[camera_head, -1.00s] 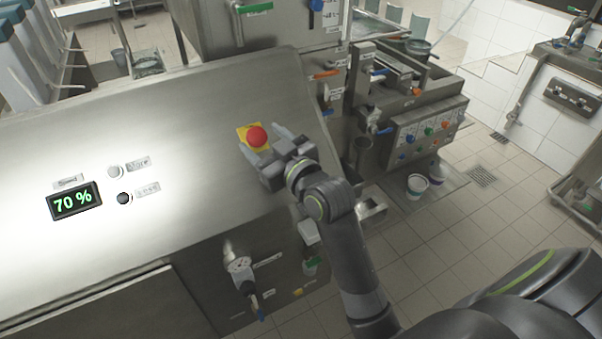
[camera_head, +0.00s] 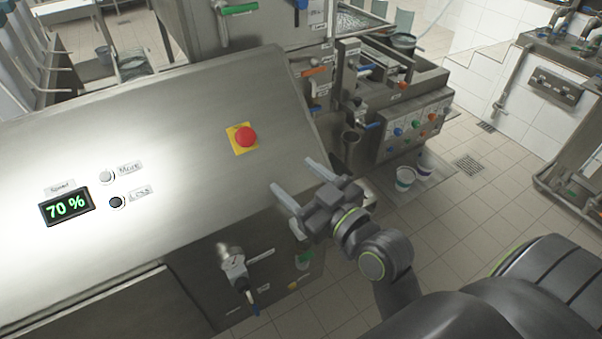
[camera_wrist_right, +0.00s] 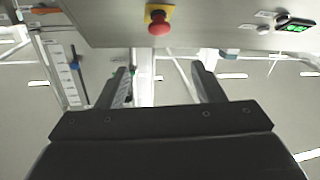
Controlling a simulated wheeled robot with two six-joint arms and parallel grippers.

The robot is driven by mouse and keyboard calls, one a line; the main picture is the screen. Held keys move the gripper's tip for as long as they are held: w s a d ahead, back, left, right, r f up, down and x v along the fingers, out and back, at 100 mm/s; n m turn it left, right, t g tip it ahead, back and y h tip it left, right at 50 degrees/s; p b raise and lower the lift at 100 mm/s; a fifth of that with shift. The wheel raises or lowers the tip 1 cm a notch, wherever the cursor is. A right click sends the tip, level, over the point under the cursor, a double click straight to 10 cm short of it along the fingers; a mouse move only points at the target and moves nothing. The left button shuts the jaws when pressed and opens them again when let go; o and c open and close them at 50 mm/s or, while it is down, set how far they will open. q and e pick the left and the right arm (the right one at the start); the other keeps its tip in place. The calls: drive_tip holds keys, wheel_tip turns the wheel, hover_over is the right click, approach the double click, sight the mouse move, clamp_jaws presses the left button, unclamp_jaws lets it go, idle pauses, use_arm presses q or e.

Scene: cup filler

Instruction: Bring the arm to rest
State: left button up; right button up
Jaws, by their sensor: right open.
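My right gripper (camera_head: 298,180) is open and empty in the head view. It hangs at the lower right edge of the sloped steel panel (camera_head: 180,130), apart from the red button. Its two fingers also show, spread apart, in the right wrist view (camera_wrist_right: 163,80). The red button (camera_head: 245,137) on its yellow plate sits on the panel, up and left of the fingers. It also shows beyond the fingers at the top of the right wrist view (camera_wrist_right: 159,24). My left gripper is in neither view.
A valve with a handle (camera_head: 233,262) sticks out of the front below the panel. The tiled floor (camera_head: 455,210) is partly open.

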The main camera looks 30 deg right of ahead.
drive_tip(key=shift+s, duration=0.15)
idle(0.4)
drive_tip(key=s+d+f+m+g+h, duration=0.2)
drive_tip(key=s+d+f+g, duration=0.1)
drive_tip(key=s+f+g, duration=0.4)
drive_tip(key=s+d+f+m+g+h, duration=0.1)
drive_tip(key=s+d+f+g+h, duration=0.1)
drive_tip(key=s+d+f, duration=0.5)
drive_tip(key=s+f+m+g+h, duration=0.2)
drive_tip(key=s+f+g, duration=0.3)
drive_tip(key=f, duration=0.5)
wheel_tip(320, 180, down, 24)
drive_tip(key=d+g+b, duration=0.1)
drive_tip(key=b, duration=0.2)
drive_tip(key=s+f+b, duration=0.1)
drive_tip(key=s+f, duration=0.6)
drive_tip(key=f, duration=0.3)
drive_tip(key=s+a+f+g+y+b, duration=0.1)
drive_tip(key=s+f, duration=0.7)
drive_tip(key=f, duration=0.2)
